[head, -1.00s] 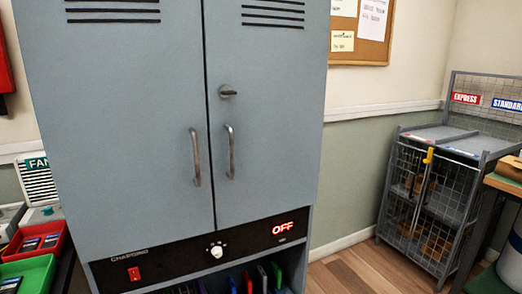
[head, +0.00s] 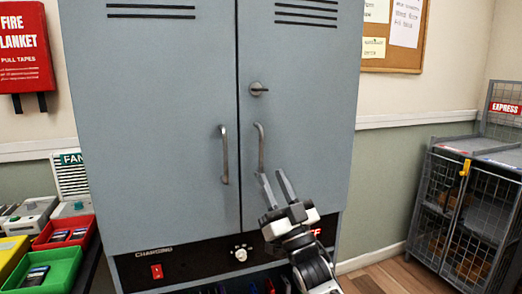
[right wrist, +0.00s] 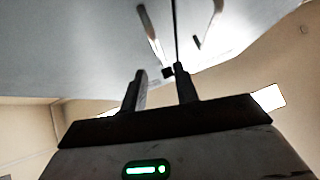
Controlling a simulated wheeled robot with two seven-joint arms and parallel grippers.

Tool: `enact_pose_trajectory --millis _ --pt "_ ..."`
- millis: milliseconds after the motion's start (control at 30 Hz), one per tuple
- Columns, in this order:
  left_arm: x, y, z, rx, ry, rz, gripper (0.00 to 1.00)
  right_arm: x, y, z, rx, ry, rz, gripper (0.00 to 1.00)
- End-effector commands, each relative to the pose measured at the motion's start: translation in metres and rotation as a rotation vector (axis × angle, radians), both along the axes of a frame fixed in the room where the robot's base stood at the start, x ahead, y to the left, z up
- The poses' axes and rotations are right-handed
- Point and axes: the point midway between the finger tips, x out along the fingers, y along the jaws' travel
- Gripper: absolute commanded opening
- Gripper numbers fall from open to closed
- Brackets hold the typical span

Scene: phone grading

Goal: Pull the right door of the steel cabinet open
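The steel cabinet's right door (head: 300,110) is shut, flush with the left door (head: 160,130). The right door's bar handle (head: 260,147) is upright, below a small round lock (head: 258,89). The left door has a matching handle (head: 224,155). My right gripper (head: 272,175) points up at the lower part of the right door, its fingers apart and empty. Its tips are near the handle's lower end; I cannot tell how far in front. In the right wrist view, the open fingers (right wrist: 160,72) stand below two handles, with nothing between them. My left gripper is not in view.
A black control panel (head: 195,266) runs below the doors. Red (head: 46,240) and green (head: 62,272) trays stand at left. A wire cage (head: 470,210) stands at right, with free floor (head: 385,276) between it and the cabinet.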

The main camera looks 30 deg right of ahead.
Motion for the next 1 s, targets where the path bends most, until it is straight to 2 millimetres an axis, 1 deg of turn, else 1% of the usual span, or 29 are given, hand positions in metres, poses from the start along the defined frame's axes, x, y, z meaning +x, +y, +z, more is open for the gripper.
enact_pose_trajectory --millis 33,100,300,500,800,833,867,900,933,1000 --pt "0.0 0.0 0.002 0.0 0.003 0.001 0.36 0.009 0.0 0.012 -0.001 -0.003 0.001 0.3" --pt "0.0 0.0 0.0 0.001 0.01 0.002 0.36 0.019 -0.001 0.022 -0.002 -0.003 0.001 0.3" --pt "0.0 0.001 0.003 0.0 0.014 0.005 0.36 0.043 -0.002 0.044 0.0 0.0 0.001 0.3" --pt "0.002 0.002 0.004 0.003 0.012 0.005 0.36 0.054 -0.002 0.053 -0.001 0.002 0.001 0.3" --pt "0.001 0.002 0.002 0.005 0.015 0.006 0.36 0.055 -0.002 0.054 -0.001 0.002 0.001 0.3" --pt "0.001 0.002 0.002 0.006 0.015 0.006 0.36 0.055 -0.002 0.054 -0.001 0.002 0.001 0.25" --pt "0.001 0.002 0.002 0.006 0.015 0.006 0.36 0.055 -0.002 0.054 -0.001 0.002 0.001 0.16" --pt "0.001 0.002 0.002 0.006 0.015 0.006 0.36 0.055 -0.002 0.054 -0.001 0.002 0.001 0.05" --pt "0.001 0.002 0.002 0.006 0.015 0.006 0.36 0.055 -0.002 0.054 -0.001 0.002 0.001 0.0" --pt "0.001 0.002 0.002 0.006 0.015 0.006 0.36 0.055 -0.002 0.054 -0.001 0.002 0.001 0.0"
